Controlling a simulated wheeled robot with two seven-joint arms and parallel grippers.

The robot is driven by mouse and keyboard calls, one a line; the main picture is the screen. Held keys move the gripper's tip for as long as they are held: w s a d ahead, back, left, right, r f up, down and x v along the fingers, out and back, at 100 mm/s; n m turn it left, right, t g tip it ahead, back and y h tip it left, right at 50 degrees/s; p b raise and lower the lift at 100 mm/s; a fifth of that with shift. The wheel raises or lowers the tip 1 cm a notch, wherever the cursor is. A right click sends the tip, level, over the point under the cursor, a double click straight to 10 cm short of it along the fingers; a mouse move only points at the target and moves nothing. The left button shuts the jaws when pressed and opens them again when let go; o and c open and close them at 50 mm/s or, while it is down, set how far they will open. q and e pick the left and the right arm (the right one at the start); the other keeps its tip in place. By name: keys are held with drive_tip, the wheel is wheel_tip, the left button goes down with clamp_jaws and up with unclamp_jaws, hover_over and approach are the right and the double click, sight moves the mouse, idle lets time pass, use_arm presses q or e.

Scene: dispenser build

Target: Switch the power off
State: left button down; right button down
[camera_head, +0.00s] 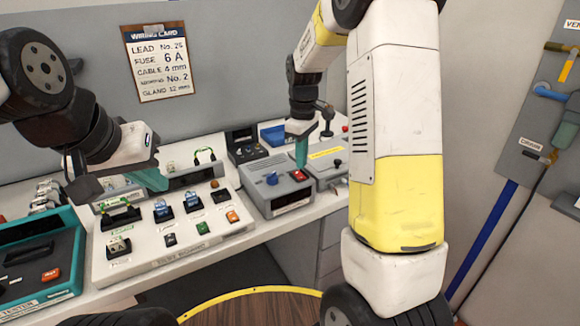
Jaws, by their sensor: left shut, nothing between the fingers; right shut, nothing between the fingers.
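A grey box (284,192) with a blue knob (271,178) and a red button (298,175) stands on the bench near the middle. Beside it on the right is a grey case (325,172) with a yellow label and a black knob. I cannot tell from the view which control is the power switch. My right gripper (301,155) is shut and empty, its teal fingertips pointing down just behind and above the red button; whether they touch anything is unclear. My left gripper (152,180) is shut and empty above the white board (150,258) at left.
The white board carries several small parts and coloured buttons. A teal tester (42,262) stands at the left front. A black meter (246,146) and a blue bin (273,135) are at the back. A wiring card (159,62) hangs on the partition.

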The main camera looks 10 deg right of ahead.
sight(301, 177)
drive_tip(key=shift+r, duration=1.8)
drive_tip(key=shift+r, duration=0.1)
